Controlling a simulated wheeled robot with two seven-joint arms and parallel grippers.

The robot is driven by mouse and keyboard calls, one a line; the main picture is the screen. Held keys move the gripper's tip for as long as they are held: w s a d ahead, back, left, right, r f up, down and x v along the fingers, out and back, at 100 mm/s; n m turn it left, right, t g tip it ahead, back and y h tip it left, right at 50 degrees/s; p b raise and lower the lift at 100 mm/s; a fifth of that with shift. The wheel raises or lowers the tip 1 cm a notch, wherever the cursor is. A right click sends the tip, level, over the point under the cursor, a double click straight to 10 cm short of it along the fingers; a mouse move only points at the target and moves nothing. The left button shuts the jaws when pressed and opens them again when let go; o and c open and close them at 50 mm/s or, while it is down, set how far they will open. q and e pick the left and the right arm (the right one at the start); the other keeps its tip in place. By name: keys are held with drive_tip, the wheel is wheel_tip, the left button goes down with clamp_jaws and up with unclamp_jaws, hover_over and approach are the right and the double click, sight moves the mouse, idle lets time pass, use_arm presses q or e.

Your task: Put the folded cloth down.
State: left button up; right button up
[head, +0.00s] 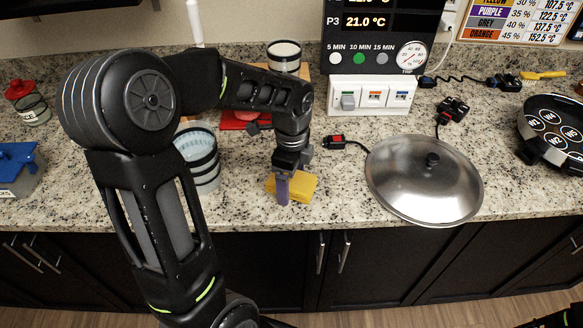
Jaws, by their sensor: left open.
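A yellow folded cloth (301,188) lies on the speckled counter near its front edge, left of the metal lid. My left gripper (292,174) points down right at the cloth and is open. A purple upright piece at the gripper covers the cloth's left part. I cannot tell whether the gripper touches the cloth. My right gripper is out of view; only a bit of my right arm shows at the bottom right corner.
A large metal lid (424,180) lies on the counter to the right, with a cable plug (336,142) beside it. A striped clear container (201,160) stands left of the gripper. A switch box (372,94) stands behind.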

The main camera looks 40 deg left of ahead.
use_arm(q)
wheel_tip(320, 180, up, 12)
drive_tip(key=b, duration=0.1)
idle(0.4)
idle(0.7)
